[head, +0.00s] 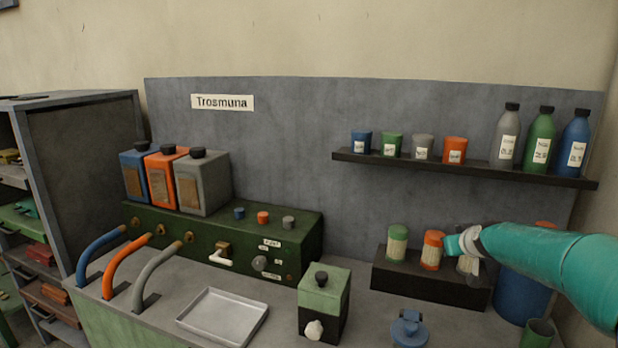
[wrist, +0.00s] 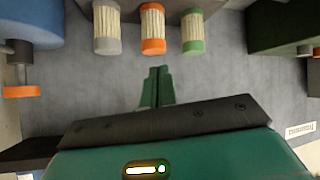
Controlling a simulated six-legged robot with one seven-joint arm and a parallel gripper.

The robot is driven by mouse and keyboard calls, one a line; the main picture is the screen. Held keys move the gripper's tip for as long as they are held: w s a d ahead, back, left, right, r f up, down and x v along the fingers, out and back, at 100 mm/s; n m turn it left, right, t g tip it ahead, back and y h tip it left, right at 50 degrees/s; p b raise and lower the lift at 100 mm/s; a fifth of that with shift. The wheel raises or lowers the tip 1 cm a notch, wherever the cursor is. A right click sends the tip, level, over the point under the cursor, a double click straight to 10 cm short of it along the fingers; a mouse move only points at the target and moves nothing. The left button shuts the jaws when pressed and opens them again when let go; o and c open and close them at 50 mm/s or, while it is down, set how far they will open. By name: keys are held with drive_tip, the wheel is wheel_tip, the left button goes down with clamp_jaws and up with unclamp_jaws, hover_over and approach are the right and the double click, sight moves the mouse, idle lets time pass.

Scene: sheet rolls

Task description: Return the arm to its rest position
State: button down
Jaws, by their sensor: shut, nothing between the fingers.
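My teal arm reaches in from the right in the head view. My gripper (head: 455,244) is in front of the dark stand (head: 425,284) with three rolls. In the wrist view its two green fingers (wrist: 156,88) lie together, shut and empty. The rolls are green (head: 397,245), orange (head: 432,250) and grey (head: 467,264); my gripper partly hides the grey one in the head view. In the wrist view the grey (wrist: 107,30), orange (wrist: 152,28) and green (wrist: 193,27) rolls lie beyond the fingertips, apart from them.
A shelf (head: 480,172) with several cups and bottles hangs above. A blue drum (head: 522,293) stands below my arm. A green machine (head: 300,238), a metal tray (head: 223,318), a green-black dispenser (head: 324,302) and a blue lidded item (head: 409,330) stand on the bench.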

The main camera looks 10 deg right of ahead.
drive_tip(key=s+a+n+g, duration=0.15)
drive_tip(key=s+a, duration=0.25)
drive_tip(key=a, duration=0.7)
drive_tip(key=s+a+n+g, duration=0.15)
drive_tip(key=s+a, duration=0.25)
drive_tip(key=a, duration=0.6)
drive_tip(key=s+a+m+g+y, duration=0.1)
drive_tip(key=s+a, duration=0.5)
drive_tip(key=s, duration=0.6)
drive_tip(key=s+a+y, duration=0.2)
drive_tip(key=s+a, duration=0.5)
drive_tip(key=s, duration=0.5)
drive_tip(key=shift+a+m+g, duration=0.15)
drive_tip(key=shift+m+g, duration=0.25)
drive_tip(key=shift+s, duration=0.1)
